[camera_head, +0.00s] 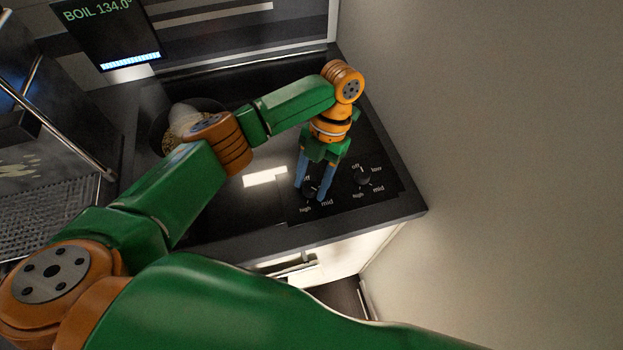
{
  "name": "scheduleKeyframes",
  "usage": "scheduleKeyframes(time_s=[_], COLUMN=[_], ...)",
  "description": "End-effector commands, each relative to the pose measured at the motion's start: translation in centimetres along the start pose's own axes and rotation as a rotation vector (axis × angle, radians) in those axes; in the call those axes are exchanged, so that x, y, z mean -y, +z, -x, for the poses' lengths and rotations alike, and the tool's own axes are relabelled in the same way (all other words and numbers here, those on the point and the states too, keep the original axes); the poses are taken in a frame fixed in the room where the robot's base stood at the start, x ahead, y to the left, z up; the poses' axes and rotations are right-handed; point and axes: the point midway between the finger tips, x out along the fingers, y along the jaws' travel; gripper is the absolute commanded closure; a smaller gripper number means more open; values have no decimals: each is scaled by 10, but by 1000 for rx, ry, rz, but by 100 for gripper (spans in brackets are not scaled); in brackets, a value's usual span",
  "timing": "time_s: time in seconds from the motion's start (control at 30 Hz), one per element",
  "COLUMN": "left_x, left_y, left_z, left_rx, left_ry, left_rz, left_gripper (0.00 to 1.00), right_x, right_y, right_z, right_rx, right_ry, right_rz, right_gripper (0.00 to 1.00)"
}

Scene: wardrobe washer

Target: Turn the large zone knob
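Two dark round knobs sit on the black cooktop panel near its front edge, each with "off", "high" and "mid" printed around it. The left knob (311,191) is partly hidden by my gripper, and the right knob (362,177) is in clear view. Which one is the large zone knob cannot be told from the lettering seen. My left gripper (310,197) points down with its two blue fingers apart, one on each side of the left knob. Whether the fingers press on the knob is too small to tell. My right gripper is not in view.
A pan (166,134) with food stands on the cooktop (220,205), partly behind my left arm. A display (110,32) reads "BOIL 134.0°". A beige wall (500,150) rises close on the right. A dark rack (60,210) is at the left.

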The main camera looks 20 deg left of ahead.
Motion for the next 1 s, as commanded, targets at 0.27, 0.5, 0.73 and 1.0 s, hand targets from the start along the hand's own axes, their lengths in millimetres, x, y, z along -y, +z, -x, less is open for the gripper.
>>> scheduleKeyframes(time_s=[0.27, 0.5, 0.73, 1.0], left_x=[0, 0, 0, 0], left_y=[0, 0, 0, 1], left_z=[0, 35, 69, 71], left_rx=[-2, 2, -1, -2], left_ry=[0, 3, 0, 0], left_rz=[0, 2, 1, 0], left_gripper=[29, 29, 29, 29], right_x=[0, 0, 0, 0], right_y=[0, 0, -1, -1], right_z=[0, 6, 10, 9], right_rx=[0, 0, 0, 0], right_ry=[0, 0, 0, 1], right_rz=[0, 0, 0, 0], right_gripper=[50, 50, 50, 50])
